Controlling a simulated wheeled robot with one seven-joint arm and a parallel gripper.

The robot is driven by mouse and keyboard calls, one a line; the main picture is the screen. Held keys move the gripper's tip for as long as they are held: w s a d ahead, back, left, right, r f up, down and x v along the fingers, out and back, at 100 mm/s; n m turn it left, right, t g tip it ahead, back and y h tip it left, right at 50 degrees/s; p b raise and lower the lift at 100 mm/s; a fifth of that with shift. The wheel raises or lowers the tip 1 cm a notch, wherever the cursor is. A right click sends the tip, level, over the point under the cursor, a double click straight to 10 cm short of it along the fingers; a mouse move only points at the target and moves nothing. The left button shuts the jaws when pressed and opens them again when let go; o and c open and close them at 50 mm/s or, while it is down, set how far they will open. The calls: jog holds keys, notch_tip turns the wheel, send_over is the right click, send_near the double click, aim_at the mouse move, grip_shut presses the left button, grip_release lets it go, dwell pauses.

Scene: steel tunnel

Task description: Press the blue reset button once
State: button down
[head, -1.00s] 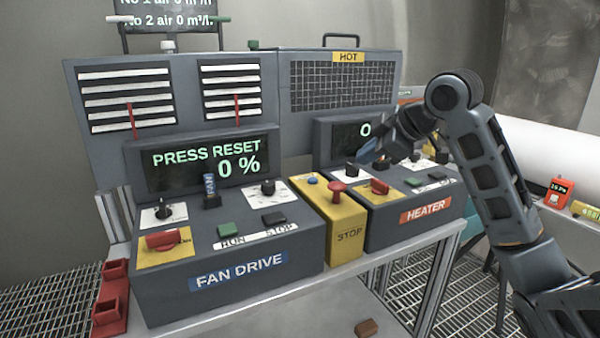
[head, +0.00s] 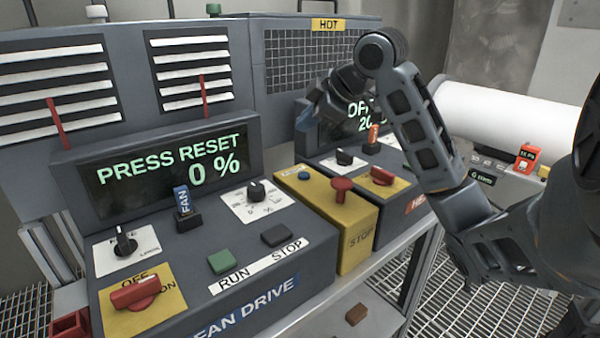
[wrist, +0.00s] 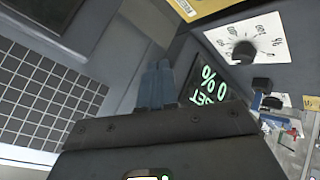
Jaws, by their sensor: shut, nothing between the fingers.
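The blue reset button (head: 304,175) is a small round cap on the top rear of the yellow stop box (head: 357,238), behind the red mushroom knob (head: 341,188). My gripper (head: 303,122) is above and behind the button, in front of the mesh panel, and apart from it. Its blue fingers also show in the wrist view (wrist: 157,84), closed together and empty. The button itself cannot be made out in the wrist view; a yellow edge (wrist: 200,8) shows at the top. The fan display (head: 170,165) reads "PRESS RESET 0 %".
The fan drive panel to the left carries a red switch (head: 135,291), a blue FAN tag (head: 182,201), a dial (head: 256,191), a green RUN button (head: 221,261) and a dark STOP button (head: 277,235). The heater panel (head: 395,205) lies to the right, partly behind my arm.

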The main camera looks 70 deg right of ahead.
aim_at(307, 175)
jog(key=shift+f, duration=0.1)
notch_tip(307, 175, down, 9)
jog(key=b, duration=0.6)
jog(key=shift+r+b, duration=0.2)
jog(key=shift+b, duration=0.2)
dwell(1.6)
jog(key=shift+f+b, duration=0.45)
jog(key=shift+b, duration=0.05)
jog(key=shift+f+b, duration=0.4)
dwell(0.6)
jog(key=shift+r, duration=0.1)
jog(key=shift+r+p, duration=0.6)
jog(key=shift+r, duration=0.2)
